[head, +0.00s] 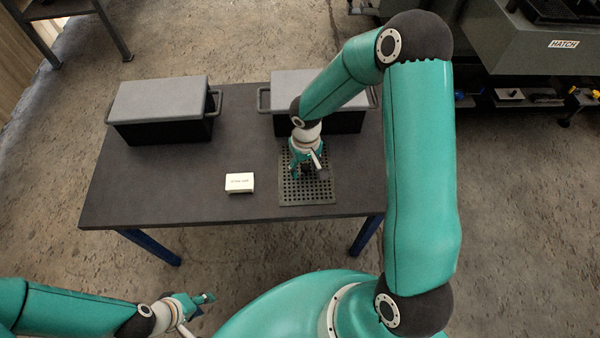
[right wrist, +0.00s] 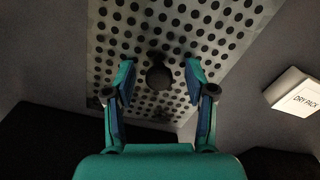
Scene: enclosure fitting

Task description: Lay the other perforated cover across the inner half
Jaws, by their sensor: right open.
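A perforated cover (head: 318,192), a flat plate with rows of round holes, lies on the table near its front right. In the right wrist view the cover (right wrist: 110,40) fills the upper middle, with a dark round knob (right wrist: 159,76) on it. My right gripper (head: 307,170) is over the cover. Its fingers are apart on either side of the knob, with nothing held in the right wrist view (right wrist: 161,80); whether they touch the cover I cannot tell. My left gripper (head: 206,302) is low at the front left, away from the table, too small to read. No inner half is recognisable.
Two dark boxes with grey lids stand at the back of the table (head: 100,200), one on the left (head: 160,102) and one on the right (head: 290,82), partly behind my right arm. A small white DRY PACK box (head: 240,182) lies left of the cover. The table's front left is clear.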

